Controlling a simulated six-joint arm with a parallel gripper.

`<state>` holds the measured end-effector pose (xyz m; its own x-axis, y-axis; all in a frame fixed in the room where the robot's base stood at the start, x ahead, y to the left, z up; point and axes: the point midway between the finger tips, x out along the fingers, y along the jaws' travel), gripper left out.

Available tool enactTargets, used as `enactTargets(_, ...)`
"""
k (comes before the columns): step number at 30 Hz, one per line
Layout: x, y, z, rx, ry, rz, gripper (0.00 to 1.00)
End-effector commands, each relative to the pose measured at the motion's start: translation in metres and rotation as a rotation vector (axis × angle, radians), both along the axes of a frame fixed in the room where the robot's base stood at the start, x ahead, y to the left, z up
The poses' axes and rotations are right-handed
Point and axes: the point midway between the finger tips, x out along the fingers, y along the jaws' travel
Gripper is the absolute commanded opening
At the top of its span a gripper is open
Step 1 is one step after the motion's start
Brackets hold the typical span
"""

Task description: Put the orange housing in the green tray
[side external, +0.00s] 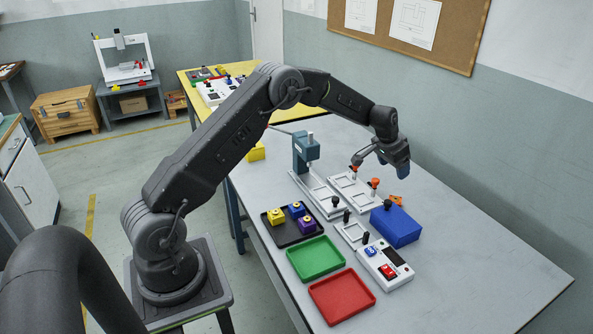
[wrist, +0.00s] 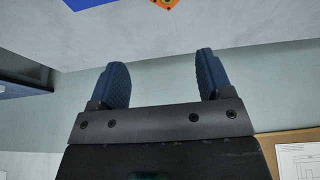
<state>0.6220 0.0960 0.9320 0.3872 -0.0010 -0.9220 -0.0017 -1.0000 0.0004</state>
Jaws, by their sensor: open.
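The orange housing (side external: 397,200) lies on the grey table just behind the blue box, partly hidden by it. A small part of it, with a dark round spot, shows at the top edge of the wrist view (wrist: 165,3). My gripper (side external: 402,172) is above the table, higher than the housing and apart from it. In the wrist view its two blue fingers (wrist: 163,72) stand wide apart with nothing between them. The green tray (side external: 315,259) lies empty near the table's front left edge, between the black tray and the red tray.
The blue box (side external: 395,227) stands beside the housing. A black tray (side external: 283,238) holds yellow, blue and purple housings. The red tray (side external: 341,297) is empty. A switch box (side external: 385,266), clamp fixtures (side external: 352,233) and a gantry screwdriver (side external: 306,150) stand nearby. The table's right end is clear.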

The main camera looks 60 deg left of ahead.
Motion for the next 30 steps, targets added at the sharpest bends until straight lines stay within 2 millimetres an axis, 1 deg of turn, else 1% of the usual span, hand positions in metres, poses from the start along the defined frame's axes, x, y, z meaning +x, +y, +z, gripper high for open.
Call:
enactTargets(1,-0.008,-0.01,0.028,0.002,-0.013,-0.005,0.73)
enactTargets(2,-0.015,-0.016,0.043,0.003,-0.016,-0.006,0.73)
enactTargets(3,-0.026,-0.024,0.063,0.002,-0.019,-0.007,0.73)
enactTargets(5,-0.045,-0.037,0.091,0.003,-0.023,-0.01,0.73)
enactTargets(6,-0.058,-0.045,0.108,0.003,-0.025,-0.01,0.73)
enactTargets(8,-0.081,-0.058,0.132,0.002,-0.03,-0.011,0.73)
enactTargets(9,-0.097,-0.066,0.147,0.003,-0.034,-0.012,0.73)
enactTargets(11,-0.123,-0.077,0.167,0.003,-0.038,-0.012,0.73)
enactTargets(12,-0.14,-0.084,0.178,0.003,-0.043,-0.013,0.73)
enactTargets(14,-0.168,-0.094,0.193,0.003,-0.047,-0.012,0.73)
enactTargets(15,-0.187,-0.101,0.201,0.003,-0.051,-0.013,0.73)
enactTargets(17,-0.217,-0.109,0.211,0.003,-0.056,-0.013,0.73)
enactTargets(18,-0.236,-0.115,0.215,0.003,-0.059,-0.012,0.73)
enactTargets(20,-0.266,-0.122,0.22,0.003,-0.066,-0.012,0.73)
enactTargets(21,-0.286,-0.126,0.221,0.003,-0.069,-0.01,0.73)
enactTargets(22,-0.301,-0.129,0.222,0.003,-0.072,-0.011,0.73)
enactTargets(24,-0.333,-0.135,0.219,0.002,-0.079,-0.008,0.73)
enactTargets(27,-0.371,-0.14,0.211,0.002,-0.086,-0.005,0.73)
enactTargets(30,-0.397,-0.143,0.201,0.001,-0.091,-0.002,0.73)
